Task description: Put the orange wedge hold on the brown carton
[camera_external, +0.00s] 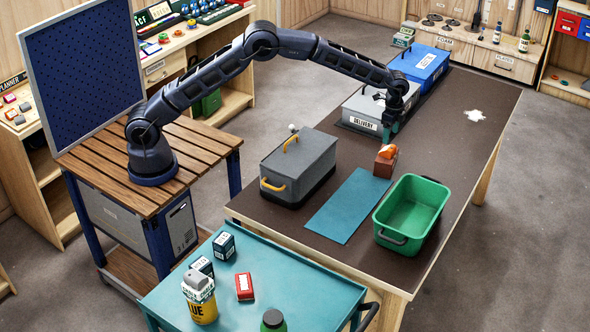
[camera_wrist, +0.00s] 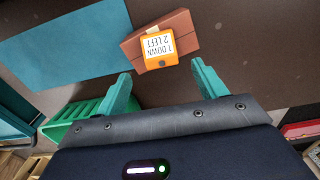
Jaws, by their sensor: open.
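The orange wedge hold (camera_wrist: 157,51) has a white label and a dark round spot. In the wrist view it overlaps the near edge of the brown carton (camera_wrist: 181,29). In the external view the orange wedge hold (camera_external: 388,151) sits on top of the small brown carton (camera_external: 383,167), on the dark table. My gripper (camera_external: 392,134) is just above and behind them. In the wrist view my gripper (camera_wrist: 164,82) is open, its teal fingers apart with nothing between them. The wedge lies just beyond the fingertips, apart from them.
A teal mat (camera_external: 347,205) lies left of the carton, and a green bin (camera_external: 412,212) stands in front at the right. A grey case (camera_external: 298,168), a grey delivery box (camera_external: 362,108) and a blue box (camera_external: 420,66) stand along the left side. The table's right side is mostly clear.

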